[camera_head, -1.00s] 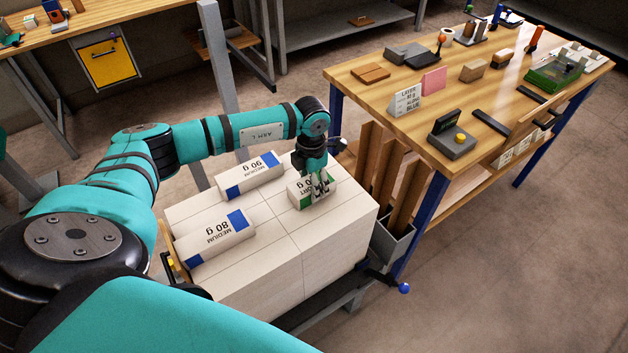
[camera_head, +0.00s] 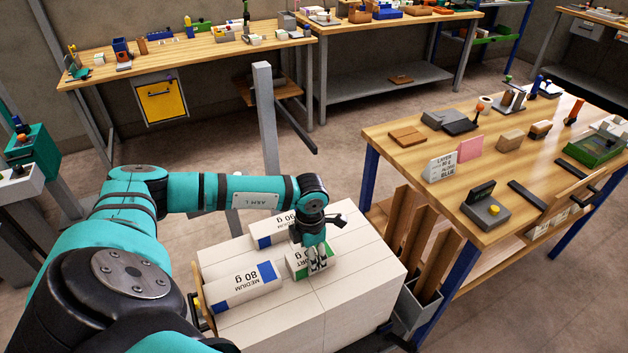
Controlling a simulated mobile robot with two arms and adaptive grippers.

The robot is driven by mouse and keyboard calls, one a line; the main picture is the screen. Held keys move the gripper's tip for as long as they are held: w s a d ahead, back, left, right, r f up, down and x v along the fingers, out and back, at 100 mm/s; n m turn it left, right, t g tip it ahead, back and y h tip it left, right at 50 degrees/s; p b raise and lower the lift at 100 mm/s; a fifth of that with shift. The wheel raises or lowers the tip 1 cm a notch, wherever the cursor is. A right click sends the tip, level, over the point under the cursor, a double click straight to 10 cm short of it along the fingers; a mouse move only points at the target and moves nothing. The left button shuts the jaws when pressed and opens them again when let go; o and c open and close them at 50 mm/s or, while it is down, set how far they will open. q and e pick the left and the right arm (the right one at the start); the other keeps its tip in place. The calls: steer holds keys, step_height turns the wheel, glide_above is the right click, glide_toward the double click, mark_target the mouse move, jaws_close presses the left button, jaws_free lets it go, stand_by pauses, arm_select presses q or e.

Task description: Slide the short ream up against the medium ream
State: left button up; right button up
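The short ream (camera_head: 298,266), white with a green end and a partly hidden label, lies on top of the pale stack. The medium 80 g ream (camera_head: 243,285), white with a blue end, lies to its left; a narrow gap seems to show between them. A medium 90 g ream (camera_head: 268,231) lies behind, partly hidden by my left arm. My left gripper (camera_head: 317,265) points down at the right part of the short ream, its fingers against or just over it. Whether the fingers are open or shut is unclear. My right gripper is out of view.
The stack (camera_head: 355,290) has bare top to the right and front. A grey bin (camera_head: 416,308) with upright brown boards stands beside it. A wooden table (camera_head: 400,155) with several items is at the right. A grey post (camera_head: 266,130) stands behind the stack.

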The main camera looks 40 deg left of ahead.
mark_target(299, 259)
arm_select(q)
steer(key=shift+s, duration=0.1)
stand_by(0.3)
steer(key=shift+s+a, duration=0.3)
steer(key=shift+s, duration=0.35)
steer(key=shift+s+a, duration=0.3)
steer(key=shift+s, duration=0.35)
steer(key=o, duration=1.4)
